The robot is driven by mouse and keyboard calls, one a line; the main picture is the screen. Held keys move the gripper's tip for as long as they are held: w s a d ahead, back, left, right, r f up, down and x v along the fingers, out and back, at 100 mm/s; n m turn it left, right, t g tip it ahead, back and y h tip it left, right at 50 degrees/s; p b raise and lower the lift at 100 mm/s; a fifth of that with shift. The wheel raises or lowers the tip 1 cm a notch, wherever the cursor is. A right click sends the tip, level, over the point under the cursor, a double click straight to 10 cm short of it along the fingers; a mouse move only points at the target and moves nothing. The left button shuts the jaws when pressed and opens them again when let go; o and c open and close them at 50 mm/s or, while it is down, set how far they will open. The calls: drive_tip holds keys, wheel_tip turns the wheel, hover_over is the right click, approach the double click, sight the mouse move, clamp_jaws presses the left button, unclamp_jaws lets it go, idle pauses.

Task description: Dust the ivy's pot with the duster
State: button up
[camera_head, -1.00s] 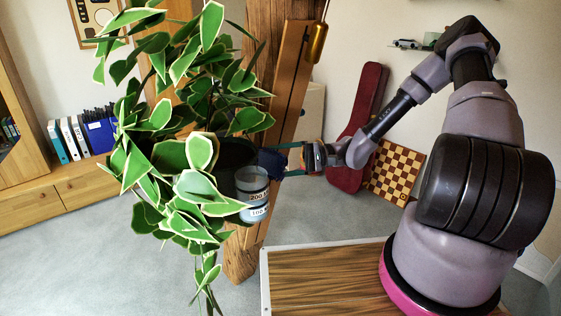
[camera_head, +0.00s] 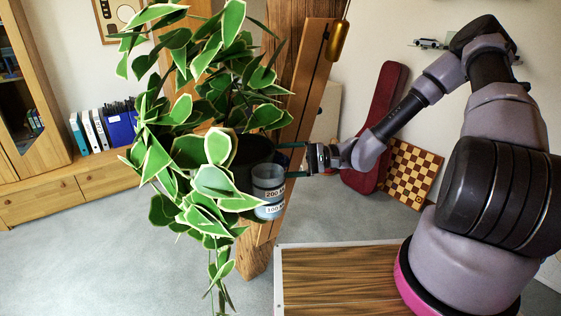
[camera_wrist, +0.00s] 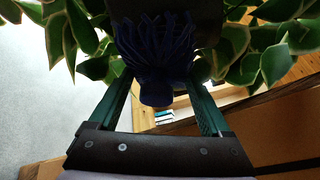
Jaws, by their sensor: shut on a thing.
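The ivy (camera_head: 205,165), with green, cream-edged leaves, hangs around a dark pot (camera_head: 253,152). The leaves hide most of the pot's left side. My gripper (camera_head: 290,160) reaches in from the right to the pot's right side. In the wrist view, my gripper (camera_wrist: 160,88) has its teal fingers on either side of the duster (camera_wrist: 155,48) and is shut on it. The duster has dark blue strands and a short stub below them. Its strands lie against or just in front of the dark pot (camera_wrist: 205,22); I cannot tell whether they touch.
A timber post with a slanted brace (camera_head: 308,85) stands behind, with a brass-coloured hanging piece (camera_head: 338,42). A wood-topped table (camera_head: 335,280) is in front. A chessboard (camera_head: 413,172) leans at the wall.

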drive_tip(key=shift+s+a+r, duration=0.15)
drive_tip(key=shift+s+a, duration=0.3)
drive_tip(key=shift+a, duration=0.25)
idle(0.4)
drive_tip(key=shift+w+d+r, duration=0.15)
drive_tip(key=shift+d+r, duration=0.05)
drive_tip(key=shift+r, duration=0.65)
drive_tip(key=shift+w+d+r, duration=0.1)
drive_tip(key=shift+d+r, duration=0.1)
drive_tip(key=shift+r, duration=0.65)
drive_tip(key=shift+s+a+r, duration=0.1)
drive_tip(key=shift+s+a+f, duration=0.1)
drive_tip(key=shift+a+f, duration=0.05)
drive_tip(key=shift+f, duration=0.35)
drive_tip(key=shift+s+a+f, duration=0.1)
drive_tip(key=shift+f, duration=0.4)
drive_tip(key=shift+s+a+f, duration=0.15)
drive_tip(key=shift+a+f, duration=0.05)
drive_tip(key=shift+f, duration=0.55)
drive_tip(key=shift+c, duration=0.9)
